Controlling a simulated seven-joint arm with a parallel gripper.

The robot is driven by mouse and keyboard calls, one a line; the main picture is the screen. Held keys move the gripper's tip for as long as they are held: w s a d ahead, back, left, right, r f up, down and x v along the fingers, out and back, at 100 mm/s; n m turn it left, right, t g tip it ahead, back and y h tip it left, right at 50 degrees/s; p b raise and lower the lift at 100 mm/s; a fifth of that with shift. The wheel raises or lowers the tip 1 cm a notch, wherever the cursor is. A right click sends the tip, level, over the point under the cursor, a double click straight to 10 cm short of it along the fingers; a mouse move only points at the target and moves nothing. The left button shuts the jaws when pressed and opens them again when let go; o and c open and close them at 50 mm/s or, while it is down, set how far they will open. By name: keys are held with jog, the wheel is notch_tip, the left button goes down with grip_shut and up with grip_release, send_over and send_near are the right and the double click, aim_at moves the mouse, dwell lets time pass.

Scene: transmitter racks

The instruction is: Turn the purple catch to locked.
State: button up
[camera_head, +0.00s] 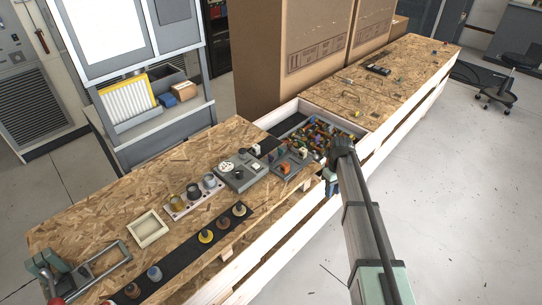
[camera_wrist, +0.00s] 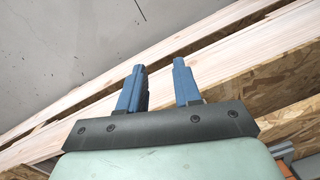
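A grey panel (camera_head: 306,163) with small coloured parts, one of them orange (camera_head: 285,168), lies on the chipboard bench. A small dark purplish part (camera_head: 280,157) shows on it; it may be the purple catch, but it is too small to tell its setting. My gripper (camera_head: 333,187) hangs just off the bench's front edge, to the right of this panel and apart from it. In the wrist view my gripper (camera_wrist: 160,68) has its two blue fingers apart with nothing between them. The catch does not show in the wrist view.
A grey box with round dials (camera_head: 238,178) stands left of the panel. A bin of mixed coloured pieces (camera_head: 362,128) lies behind my gripper. Several knobs stand on a black strip (camera_head: 178,268). Wooden rails (camera_wrist: 60,105) run along the bench front. Large cartons (camera_head: 275,60) stand behind.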

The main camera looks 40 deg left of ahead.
jog(key=a+r+n, duration=0.1)
jog(key=a+r, duration=0.2)
jog(key=a, duration=0.1)
jog(key=s+a+r+n, duration=0.1)
jog(key=a+r, duration=0.3)
jog(key=a, duration=0.1)
jog(key=s+a+r+n, duration=0.1)
jog(key=a+r, duration=0.3)
jog(key=a, duration=0.1)
jog(key=shift+s+a+r+t, duration=0.15)
jog(key=shift+r+t, duration=0.1)
jog(key=shift+t, duration=0.05)
jog(key=s+a+r+n, duration=0.3)
jog(key=s+a+r, duration=0.3)
jog(key=a+r, duration=0.4)
jog(key=shift+y, duration=0.4)
jog(key=f, duration=1.4)
jog(key=shift+s+a, duration=0.1)
jog(key=shift+a, duration=0.1)
jog(key=shift+r, duration=0.1)
grip_shut()
